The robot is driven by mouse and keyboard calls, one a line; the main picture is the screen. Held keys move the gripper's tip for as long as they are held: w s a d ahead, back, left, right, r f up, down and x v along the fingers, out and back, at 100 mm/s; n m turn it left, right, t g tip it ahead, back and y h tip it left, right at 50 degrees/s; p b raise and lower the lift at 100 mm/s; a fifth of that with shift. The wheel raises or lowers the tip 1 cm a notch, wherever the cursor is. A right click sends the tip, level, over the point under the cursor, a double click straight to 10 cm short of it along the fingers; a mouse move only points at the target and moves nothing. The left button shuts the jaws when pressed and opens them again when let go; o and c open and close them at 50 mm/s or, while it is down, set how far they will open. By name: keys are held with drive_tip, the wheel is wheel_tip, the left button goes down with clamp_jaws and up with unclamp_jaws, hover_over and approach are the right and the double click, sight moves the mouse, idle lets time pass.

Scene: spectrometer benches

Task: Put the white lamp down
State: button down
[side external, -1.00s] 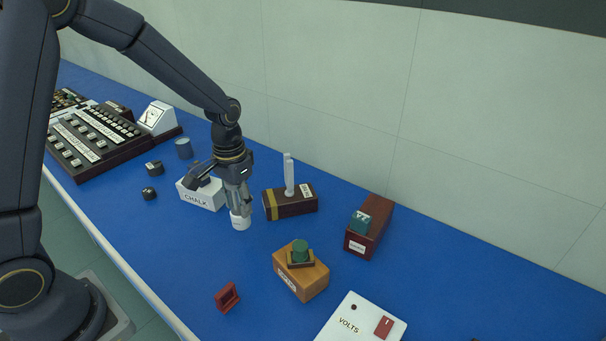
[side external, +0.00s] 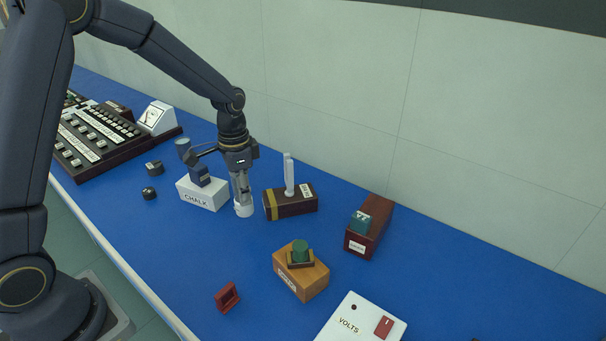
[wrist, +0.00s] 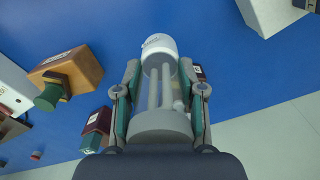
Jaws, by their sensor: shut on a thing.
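My gripper (side external: 242,193) points down at the bench between the chalk box and a dark block. It is shut on the white lamp (side external: 243,210), whose white end sticks out below the fingers. In the wrist view, the lamp (wrist: 159,46) lies lengthwise between the two fingers of my gripper (wrist: 160,78), showing a white cap and pale, glassy rods. The white end is at or just above the blue bench top (side external: 190,255); I cannot tell whether it touches.
The white chalk box (side external: 203,194) is close on the left. The dark block (side external: 291,204) with an upright white tube (side external: 288,175) is close on the right. An orange-brown block (side external: 302,281) stands in front. Blue bench is clear at front left.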

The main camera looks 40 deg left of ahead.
drive_tip(key=shift+w+f, duration=0.55)
drive_tip(key=shift+f, duration=0.6)
drive_tip(key=shift+w+f, duration=0.55)
drive_tip(key=shift+f, duration=0.55)
drive_tip(key=shift+w+f, duration=0.55)
drive_tip(key=shift+f, duration=0.6)
drive_tip(key=shift+f, duration=0.1)
drive_tip(key=c, duration=0.7)
unclamp_jaws()
